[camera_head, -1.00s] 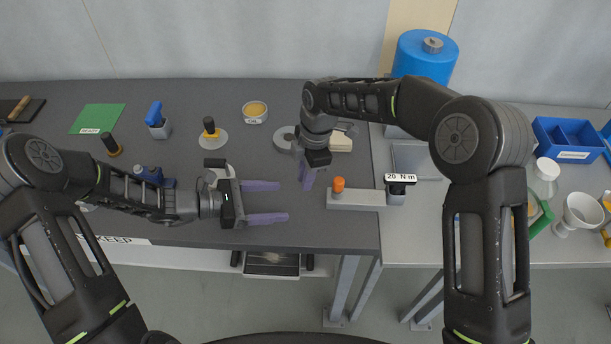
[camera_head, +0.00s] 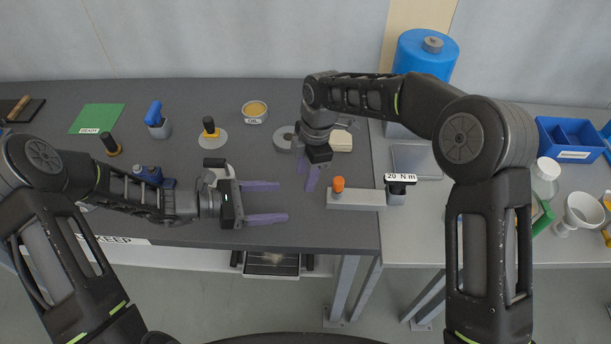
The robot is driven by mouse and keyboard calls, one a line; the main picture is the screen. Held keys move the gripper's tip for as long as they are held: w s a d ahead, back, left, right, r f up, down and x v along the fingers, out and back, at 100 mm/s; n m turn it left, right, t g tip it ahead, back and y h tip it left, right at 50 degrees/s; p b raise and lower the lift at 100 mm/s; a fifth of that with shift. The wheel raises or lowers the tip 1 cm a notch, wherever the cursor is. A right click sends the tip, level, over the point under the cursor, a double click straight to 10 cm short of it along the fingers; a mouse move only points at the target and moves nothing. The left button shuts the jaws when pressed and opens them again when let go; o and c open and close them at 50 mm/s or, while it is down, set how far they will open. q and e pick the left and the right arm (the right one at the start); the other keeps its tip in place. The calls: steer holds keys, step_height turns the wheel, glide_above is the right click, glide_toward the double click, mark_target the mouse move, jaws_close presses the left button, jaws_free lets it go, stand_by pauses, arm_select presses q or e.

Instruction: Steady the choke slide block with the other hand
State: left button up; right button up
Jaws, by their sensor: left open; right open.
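A light grey bar-shaped block (camera_head: 366,200) with an upright orange knob (camera_head: 338,184) lies near the table's front edge; I take it for the choke slide block, though no label on it says so. My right gripper (camera_head: 307,178) points down just left of the orange knob, its purple fingers open and empty, apart from the block. My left gripper (camera_head: 280,202) lies low over the dark table, fingers open and pointing right towards the block's left end, with a gap between. Nothing is between its fingers.
A "20 N m" labelled piece (camera_head: 398,187) stands at the block's right end. A round grey disc (camera_head: 284,137) and a cream block (camera_head: 341,141) lie behind my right gripper. An oil dish (camera_head: 255,111) is further back.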

arm_select(q)
steer(key=shift+f+b, duration=0.75)
steer(key=shift+f, duration=0.15)
arm_select(e)
step_height(320, 180, up, 7)
steer(key=shift+w+d+f, duration=0.15)
steer(key=shift+d, duration=0.3)
arm_select(q)
steer(key=shift+s, duration=0.15)
arm_select(e)
steer(key=shift+f, duration=0.1)
